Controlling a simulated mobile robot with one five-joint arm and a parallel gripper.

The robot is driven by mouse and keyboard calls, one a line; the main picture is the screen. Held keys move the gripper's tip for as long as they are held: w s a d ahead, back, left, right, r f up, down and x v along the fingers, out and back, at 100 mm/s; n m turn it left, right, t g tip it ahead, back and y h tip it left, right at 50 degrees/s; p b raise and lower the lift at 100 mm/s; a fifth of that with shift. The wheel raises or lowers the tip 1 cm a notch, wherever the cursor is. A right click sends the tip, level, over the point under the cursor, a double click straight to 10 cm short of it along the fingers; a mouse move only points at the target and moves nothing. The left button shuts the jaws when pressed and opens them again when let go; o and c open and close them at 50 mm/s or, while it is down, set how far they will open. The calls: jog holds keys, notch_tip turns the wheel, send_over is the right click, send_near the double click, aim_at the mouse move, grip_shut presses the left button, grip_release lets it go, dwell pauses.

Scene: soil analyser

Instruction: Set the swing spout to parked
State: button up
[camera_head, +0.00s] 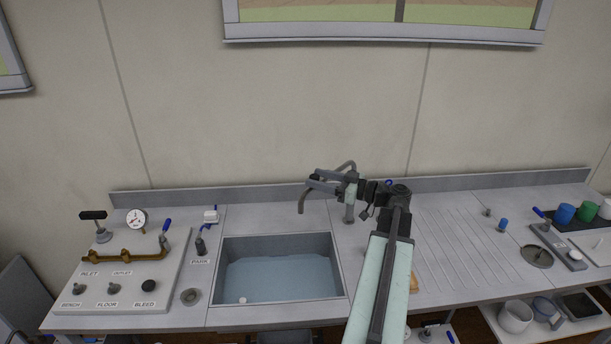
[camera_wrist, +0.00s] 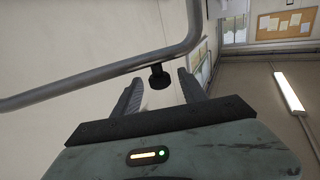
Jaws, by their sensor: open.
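The swing spout (camera_head: 302,205) is a bent grey tube rising behind the sink, its outlet end hanging near the basin's back edge. It hangs to the right of the PARK label (camera_head: 199,262). My gripper (camera_head: 312,181) is open beside the spout, its fingers pointing left. In the wrist view the spout tube (camera_wrist: 95,88) crosses beyond the fingers. A dark knob (camera_wrist: 159,77) on the tube shows between the open fingertips (camera_wrist: 159,84); I cannot tell whether they touch it. My arm partly hides the spout's base.
The water-filled sink (camera_head: 338,270) lies below. A valve panel (camera_head: 120,303) with a gauge (camera_head: 136,219) stands at left. The ribbed drainboard (camera_head: 465,250) at right is mostly clear. The wall is close behind.

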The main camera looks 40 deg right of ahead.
jog(key=x, duration=0.4)
jog(key=shift+w+a, duration=0.1)
jog(key=shift+w, duration=0.15)
jog(key=shift+c, duration=0.3)
grip_shut()
dwell(0.9)
